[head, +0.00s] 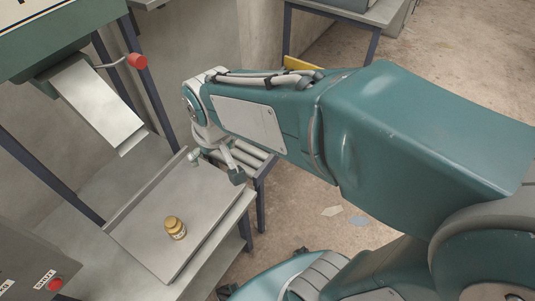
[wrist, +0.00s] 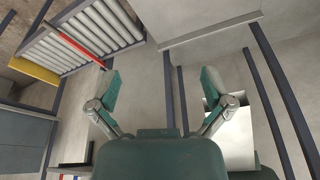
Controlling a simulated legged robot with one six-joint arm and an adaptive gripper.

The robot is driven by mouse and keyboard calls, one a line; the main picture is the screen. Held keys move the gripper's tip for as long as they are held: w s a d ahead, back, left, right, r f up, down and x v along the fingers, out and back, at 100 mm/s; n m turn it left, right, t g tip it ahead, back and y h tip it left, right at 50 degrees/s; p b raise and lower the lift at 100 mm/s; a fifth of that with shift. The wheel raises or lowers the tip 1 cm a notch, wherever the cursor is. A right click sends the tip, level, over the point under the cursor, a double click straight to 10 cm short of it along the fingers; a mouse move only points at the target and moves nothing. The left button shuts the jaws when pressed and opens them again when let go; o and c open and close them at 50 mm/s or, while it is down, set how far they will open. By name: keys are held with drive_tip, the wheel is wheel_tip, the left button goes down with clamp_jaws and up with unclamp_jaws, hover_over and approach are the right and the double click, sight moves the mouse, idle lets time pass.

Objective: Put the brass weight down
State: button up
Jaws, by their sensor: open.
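The brass weight (head: 174,228) stands upright on the grey metal tray (head: 150,262) at the lower left of the head view. My gripper (head: 215,167) is beyond the weight, up and to the right of it in the picture, and apart from it. In the wrist view my gripper (wrist: 160,95) shows two green fingers spread wide with nothing between them. The weight is not visible in the wrist view.
A metal chute (head: 97,103) and a red-knobbed lever (head: 137,62) hang above the tray. A roller conveyor (head: 250,155) stands behind my gripper; its rollers also show in the wrist view (wrist: 85,35). A box with a red button (head: 55,285) is at lower left.

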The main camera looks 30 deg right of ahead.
drive_tip(key=s+d+r+m+t, duration=0.1)
drive_tip(key=s+d+r, duration=0.4)
drive_tip(key=s, duration=0.5)
drive_tip(key=d+t, duration=0.1)
drive_tip(key=d, duration=0.1)
drive_tip(key=shift+d+r+m+h, duration=0.2)
drive_tip(key=shift+d+m+h, duration=0.1)
drive_tip(key=shift+m+h, duration=0.1)
